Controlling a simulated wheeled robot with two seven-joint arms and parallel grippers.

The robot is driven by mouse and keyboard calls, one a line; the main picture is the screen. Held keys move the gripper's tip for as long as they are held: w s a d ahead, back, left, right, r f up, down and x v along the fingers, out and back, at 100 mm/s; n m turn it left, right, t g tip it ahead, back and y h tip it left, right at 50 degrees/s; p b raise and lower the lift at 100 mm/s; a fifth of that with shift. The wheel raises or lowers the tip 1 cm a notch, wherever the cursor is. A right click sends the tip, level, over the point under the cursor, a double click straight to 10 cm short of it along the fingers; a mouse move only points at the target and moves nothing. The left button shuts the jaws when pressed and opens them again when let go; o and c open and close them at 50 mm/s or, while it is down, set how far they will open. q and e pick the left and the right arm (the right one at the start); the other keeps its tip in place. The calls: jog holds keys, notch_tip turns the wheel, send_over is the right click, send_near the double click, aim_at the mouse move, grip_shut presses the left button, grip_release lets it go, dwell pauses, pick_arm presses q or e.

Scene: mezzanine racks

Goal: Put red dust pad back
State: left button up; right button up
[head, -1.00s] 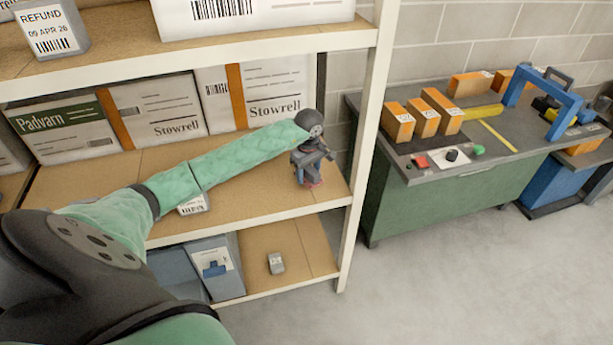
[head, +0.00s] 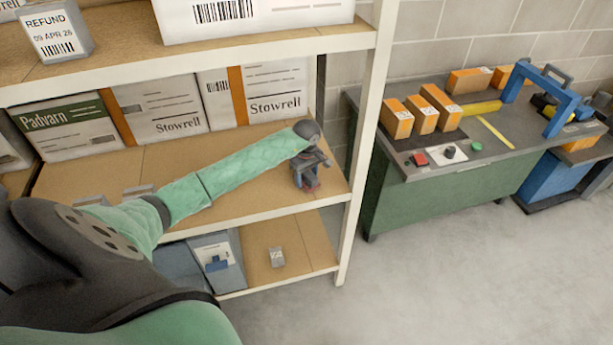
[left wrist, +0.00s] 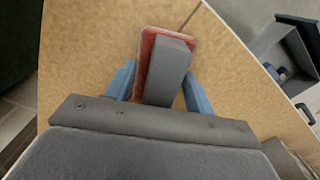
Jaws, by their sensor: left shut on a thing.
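The red dust pad (left wrist: 147,51) has a flat red base and a grey block handle. In the left wrist view it is between the blue fingers of my left gripper (left wrist: 159,88), which is shut on its handle. In the head view my left gripper (head: 308,178) is at the right end of the middle shelf (head: 262,192), pointing down. Only a little red shows under it there. I cannot tell whether the pad touches the board. My right gripper is not in view.
Stowrell (head: 274,92) and Padvarn (head: 67,130) cartons stand behind on the middle shelf. A white rack post (head: 362,140) is just right of the gripper. Grey bins (head: 219,265) and a small grey block (head: 278,257) are on the shelf below. A green bench (head: 430,200) stands right.

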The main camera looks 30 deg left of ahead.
pick_arm(q)
jog(key=shift+f, duration=0.1)
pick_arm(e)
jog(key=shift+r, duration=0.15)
pick_arm(q)
jog(key=o, duration=1)
jog(key=shift+c, duration=0.2)
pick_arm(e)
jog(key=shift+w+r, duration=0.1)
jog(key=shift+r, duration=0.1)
